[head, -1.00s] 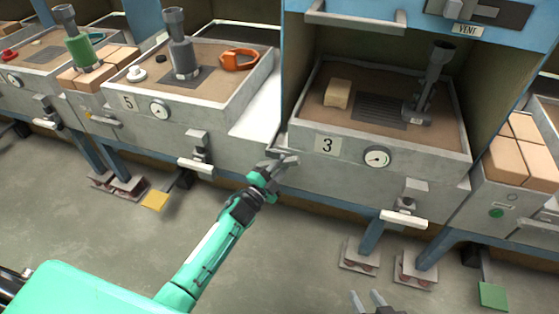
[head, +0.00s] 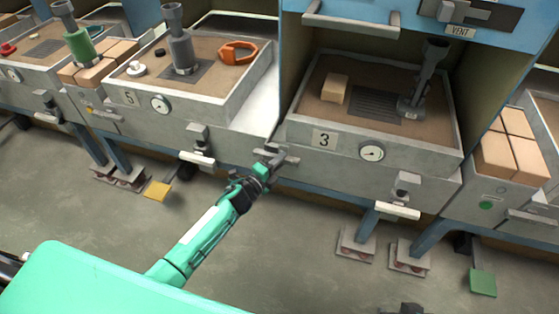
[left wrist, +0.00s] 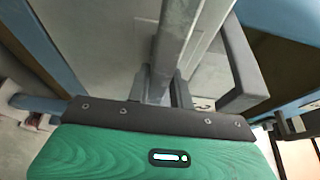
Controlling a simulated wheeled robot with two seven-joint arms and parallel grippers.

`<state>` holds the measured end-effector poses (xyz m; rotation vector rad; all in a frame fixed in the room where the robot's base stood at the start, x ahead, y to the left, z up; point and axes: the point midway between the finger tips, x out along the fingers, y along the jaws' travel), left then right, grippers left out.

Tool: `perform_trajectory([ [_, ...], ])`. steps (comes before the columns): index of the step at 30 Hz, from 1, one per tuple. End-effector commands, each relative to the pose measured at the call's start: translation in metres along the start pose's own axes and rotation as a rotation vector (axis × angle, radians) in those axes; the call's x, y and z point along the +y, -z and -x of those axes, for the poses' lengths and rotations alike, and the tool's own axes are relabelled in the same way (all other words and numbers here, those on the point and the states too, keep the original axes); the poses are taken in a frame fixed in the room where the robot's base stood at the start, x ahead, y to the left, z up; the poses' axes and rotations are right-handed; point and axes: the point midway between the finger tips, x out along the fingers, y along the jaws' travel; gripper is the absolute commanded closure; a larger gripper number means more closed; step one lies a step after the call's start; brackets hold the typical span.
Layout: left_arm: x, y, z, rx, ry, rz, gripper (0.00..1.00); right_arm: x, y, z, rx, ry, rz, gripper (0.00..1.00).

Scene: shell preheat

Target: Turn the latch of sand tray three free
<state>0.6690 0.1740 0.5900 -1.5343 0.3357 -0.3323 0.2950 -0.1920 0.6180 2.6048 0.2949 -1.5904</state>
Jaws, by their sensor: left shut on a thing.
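Sand tray three (head: 300,158) is a grey box marked "3", under a blue hood, with a round gauge on its front. A grey bar that looks like its latch (head: 286,158) sits at the left end of that front. My left gripper (head: 272,160) is at this bar and shut on it. In the left wrist view, a long grey bar (left wrist: 175,45) runs between the two fingers (left wrist: 162,88). The bar's exact angle is hard to tell behind the gripper. Only a dark piece of my right gripper (head: 403,309) shows at the bottom edge, so its jaws are unclear.
Tray three holds a tan block (head: 335,88) and a grey tool standing tilted (head: 415,95). A white handle (head: 397,211) sticks out low on its front. Tray five (head: 215,148) stands left, and a box of bricks (head: 487,190) right. The floor in front is mostly clear.

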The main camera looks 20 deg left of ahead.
Motion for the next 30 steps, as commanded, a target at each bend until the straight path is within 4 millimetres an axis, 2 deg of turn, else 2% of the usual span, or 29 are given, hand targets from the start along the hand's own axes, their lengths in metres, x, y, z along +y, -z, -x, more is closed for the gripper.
perform_trajectory([
  [10, 0.002, 0.001, 0.000, 0.001, -0.003, -0.008, 1.00, 0.000, 0.000, 0.000, -0.001, -0.001, 0.000, 0.64],
  [11, 0.002, 0.001, 0.000, 0.001, -0.003, -0.008, 0.72, 0.000, 0.000, 0.000, -0.001, 0.000, 0.000, 0.64],
  [13, 0.001, 0.001, 0.000, 0.001, -0.003, -0.007, 0.59, 0.000, 0.000, 0.000, 0.000, 0.000, 0.000, 0.64],
  [14, 0.001, 0.001, 0.000, 0.001, -0.003, -0.007, 0.56, 0.000, 0.000, 0.000, 0.000, 0.000, 0.000, 0.64],
  [23, 0.001, 0.000, 0.002, 0.001, -0.002, -0.004, 0.56, 0.000, 0.000, 0.001, 0.000, 0.000, 0.000, 0.64],
  [26, 0.002, 0.000, 0.009, 0.000, -0.004, -0.004, 0.56, 0.000, -0.001, 0.001, -0.007, -0.001, 0.000, 0.64],
  [30, 0.001, 0.000, 0.030, 0.001, -0.005, -0.004, 0.56, 0.003, -0.004, 0.004, -0.035, -0.008, -0.003, 0.64],
])
